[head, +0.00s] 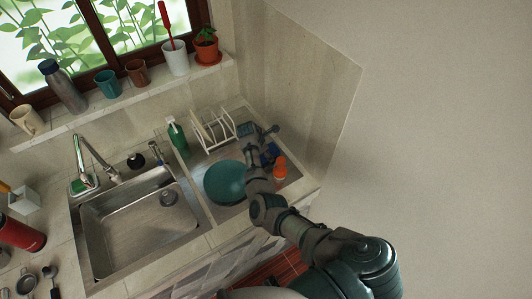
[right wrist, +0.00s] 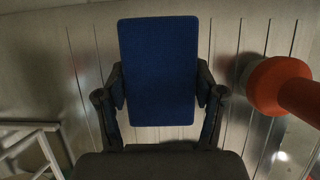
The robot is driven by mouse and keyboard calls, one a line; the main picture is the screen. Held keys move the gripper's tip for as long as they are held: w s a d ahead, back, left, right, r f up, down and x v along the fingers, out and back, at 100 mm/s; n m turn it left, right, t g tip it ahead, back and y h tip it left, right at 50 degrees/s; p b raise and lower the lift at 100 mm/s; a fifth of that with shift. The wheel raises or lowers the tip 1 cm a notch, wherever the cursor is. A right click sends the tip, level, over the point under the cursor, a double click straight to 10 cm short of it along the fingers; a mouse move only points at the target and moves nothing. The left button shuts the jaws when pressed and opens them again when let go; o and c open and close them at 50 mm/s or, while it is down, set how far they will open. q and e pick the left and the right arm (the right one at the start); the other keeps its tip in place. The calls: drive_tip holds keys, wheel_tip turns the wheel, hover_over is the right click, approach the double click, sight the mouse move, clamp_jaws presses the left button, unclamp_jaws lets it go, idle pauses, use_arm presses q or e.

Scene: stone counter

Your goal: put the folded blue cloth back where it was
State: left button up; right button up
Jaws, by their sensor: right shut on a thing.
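The folded blue cloth (right wrist: 158,60) is a flat, dark blue rectangle in the right wrist view. My right gripper (right wrist: 160,92) is shut on it, one finger at each long side, and the cloth reaches past the fingertips. Behind it is the grooved metal drainboard (right wrist: 85,60); I cannot tell whether the cloth touches it. In the head view the cloth (head: 270,152) shows partly beside my right gripper (head: 262,137), at the far right of the drainboard. My arm hides some of it. My left gripper is not in view.
A white dish rack (head: 212,130), green bottle (head: 177,135) and teal plate (head: 224,182) are to the left. The sink (head: 140,225) lies further left.

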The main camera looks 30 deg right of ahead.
drive_tip(key=shift+s+a+f, duration=0.25)
drive_tip(key=shift+s+f, duration=0.05)
drive_tip(key=shift+f, duration=0.3)
drive_tip(key=o, duration=1)
drive_tip(key=shift+f, duration=0.2)
drive_tip(key=shift+w+d+f, duration=0.1)
drive_tip(key=shift+d, duration=0.05)
drive_tip(key=shift+w+r, duration=0.1)
drive_tip(key=shift+r, duration=0.35)
drive_tip(key=v, duration=1.3)
drive_tip(key=shift+w+d+p, duration=0.1)
drive_tip(key=shift+d+p, duration=0.2)
drive_tip(key=shift+p, duration=0.05)
